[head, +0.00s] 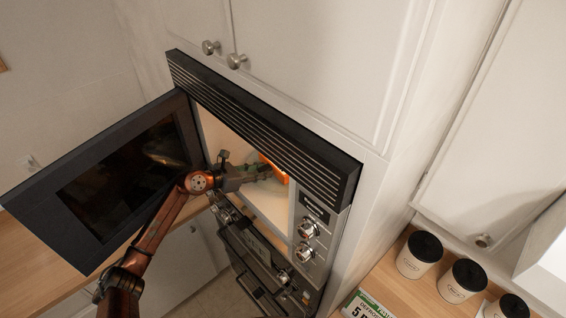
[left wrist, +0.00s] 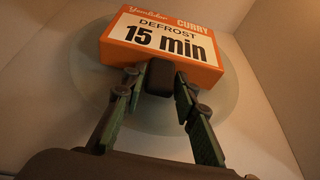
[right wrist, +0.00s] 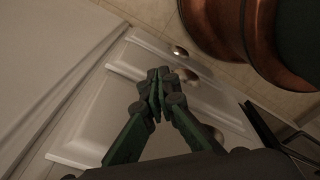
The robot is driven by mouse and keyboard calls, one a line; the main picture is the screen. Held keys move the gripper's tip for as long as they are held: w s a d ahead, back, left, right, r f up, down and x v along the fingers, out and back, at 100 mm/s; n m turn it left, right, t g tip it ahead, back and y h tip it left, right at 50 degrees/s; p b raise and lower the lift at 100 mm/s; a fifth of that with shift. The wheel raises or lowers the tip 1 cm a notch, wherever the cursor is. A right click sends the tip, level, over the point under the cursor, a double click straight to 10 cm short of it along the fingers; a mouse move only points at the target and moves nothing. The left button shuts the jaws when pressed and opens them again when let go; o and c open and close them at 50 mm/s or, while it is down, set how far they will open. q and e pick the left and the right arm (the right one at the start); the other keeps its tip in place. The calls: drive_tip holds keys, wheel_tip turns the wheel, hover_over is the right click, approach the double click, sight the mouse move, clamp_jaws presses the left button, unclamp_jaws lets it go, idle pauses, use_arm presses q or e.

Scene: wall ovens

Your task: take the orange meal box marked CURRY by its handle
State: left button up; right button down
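The orange meal box (left wrist: 165,40) marked CURRY, DEFROST and 15 min lies on a round glass turntable (left wrist: 228,100) inside the open upper oven. In the head view a bit of its orange (head: 273,169) shows past my left gripper (head: 262,175). Its dark handle (left wrist: 160,77) points toward me. In the left wrist view my left gripper (left wrist: 159,85) has its fingertips on both sides of the handle, seemingly touching it, partly closed. My right gripper (right wrist: 157,92) is shut and empty, away from the oven, in front of white drawers.
The dark oven door (head: 100,180) hangs open at the left, beside my left arm. Knobs (head: 306,240) line the oven's right panel. A second oven (head: 255,260) sits below. Several lidded cups (head: 420,255) and a green-and-white box (head: 366,305) stand on the right counter.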

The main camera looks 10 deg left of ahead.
use_arm(q)
clamp_jaws()
drive_tip(key=shift+r, duration=0.25)
